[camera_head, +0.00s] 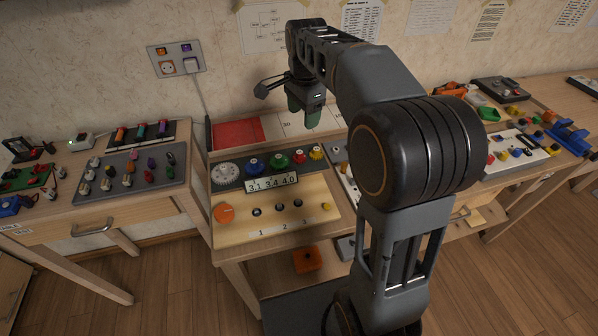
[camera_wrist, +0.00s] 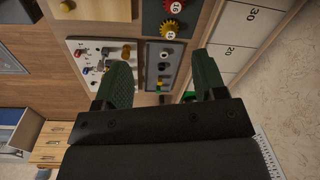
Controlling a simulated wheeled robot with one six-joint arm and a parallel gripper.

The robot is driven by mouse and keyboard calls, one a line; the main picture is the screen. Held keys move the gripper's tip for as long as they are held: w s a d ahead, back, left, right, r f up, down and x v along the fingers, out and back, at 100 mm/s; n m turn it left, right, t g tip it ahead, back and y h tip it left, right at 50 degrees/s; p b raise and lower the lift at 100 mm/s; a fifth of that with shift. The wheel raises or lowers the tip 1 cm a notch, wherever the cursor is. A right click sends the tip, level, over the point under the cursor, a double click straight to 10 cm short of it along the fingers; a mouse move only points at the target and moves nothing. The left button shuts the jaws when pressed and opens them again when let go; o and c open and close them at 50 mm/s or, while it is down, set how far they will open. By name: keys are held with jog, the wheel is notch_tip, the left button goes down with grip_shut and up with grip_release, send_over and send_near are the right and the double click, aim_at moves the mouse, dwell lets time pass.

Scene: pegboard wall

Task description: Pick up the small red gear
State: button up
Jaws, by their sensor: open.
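The small red gear (camera_head: 298,158) sits on the dark strip of the middle table, between a green gear (camera_head: 279,162) and a yellow gear (camera_head: 316,153) in the head view. In the wrist view the red gear (camera_wrist: 173,7) is at the top edge, partly cut off, with the yellow gear (camera_wrist: 169,28) just below it. My gripper (camera_head: 305,114) hangs above the back of the table, higher than the gears and apart from them. In the wrist view its two green fingers (camera_wrist: 160,75) are wide apart with nothing between them.
A blue gear (camera_head: 253,167) and a large white gear (camera_head: 226,173) continue the row to the left. A panel of pegs and an orange knob (camera_head: 224,213) lie in front. A red sheet (camera_head: 238,133) lies behind, near the wall. The right table holds several small parts.

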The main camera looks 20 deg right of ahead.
jog(key=w+f+m+b, duration=0.2)
jog(key=w+f+m, duration=0.1)
jog(key=w+f, duration=0.15)
jog(key=b, duration=0.2)
send_over(300, 152)
jog(key=shift+g, duration=0.3)
notch_tip(300, 152, down, 7)
jog(key=shift+a+r, duration=0.1)
jog(key=shift+f+b, duration=1.15)
jog(key=shift+f, duration=2.1)
jog(key=c, duration=1)
jog(key=shift+r, duration=0.2)
